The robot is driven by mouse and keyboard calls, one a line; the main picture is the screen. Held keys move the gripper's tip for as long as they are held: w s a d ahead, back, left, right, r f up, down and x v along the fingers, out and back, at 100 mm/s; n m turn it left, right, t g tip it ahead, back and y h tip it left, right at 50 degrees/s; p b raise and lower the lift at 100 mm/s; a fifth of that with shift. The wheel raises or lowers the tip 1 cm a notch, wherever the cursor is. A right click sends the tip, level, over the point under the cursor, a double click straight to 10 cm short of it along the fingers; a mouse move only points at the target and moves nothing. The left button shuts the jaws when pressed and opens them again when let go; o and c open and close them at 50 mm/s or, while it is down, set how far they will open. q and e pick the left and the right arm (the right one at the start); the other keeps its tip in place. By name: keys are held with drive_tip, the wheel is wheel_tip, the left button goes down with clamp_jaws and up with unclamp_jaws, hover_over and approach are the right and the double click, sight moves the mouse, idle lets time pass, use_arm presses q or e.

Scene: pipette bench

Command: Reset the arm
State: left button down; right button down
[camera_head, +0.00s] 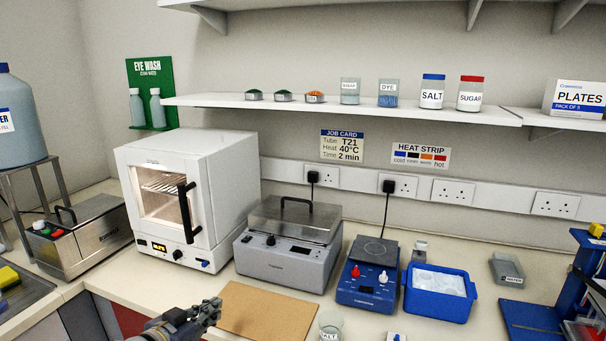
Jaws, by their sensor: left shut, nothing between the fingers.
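My left gripper (206,311) shows at the bottom of the head view, its arm coming in from the lower edge. It is dark grey, shut and empty, above the bench at the left edge of a brown board (267,313). I cannot tell how high it is above the bench. My right gripper is not in view.
A white oven (225,170), a grey lidded bath (283,262), a blue hot plate (366,296) and a blue ice tub (437,304) line the bench. A salt jar (330,325) stands right of the board. Blue equipment (530,318) is at the right.

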use_arm(q)
drive_tip(key=s+d+f+g+y, duration=0.2)
drive_tip(key=s+d+f+g, duration=0.15)
drive_tip(key=s+f, duration=0.9)
drive_tip(key=s+a+f+n+g+y, duration=0.1)
drive_tip(key=s+a+f+g, duration=0.15)
drive_tip(key=s, duration=0.85)
drive_tip(key=s+a+f+n+g+y, duration=0.1)
drive_tip(key=s+f+g+y, duration=0.15)
drive_tip(key=s, duration=0.95)
wheel_tip(320, 180, down, 26)
drive_tip(key=s+g, duration=0.2)
drive_tip(key=s+a+f+g, duration=0.1)
drive_tip(key=s+a+f, duration=0.2)
drive_tip(key=s+f, duration=1.3)
drive_tip(key=shift+s+a, duration=0.15)
drive_tip(key=shift+s, duration=0.3)
drive_tip(key=shift+f+g+h, duration=0.1)
drive_tip(key=shift+g+h, duration=0.15)
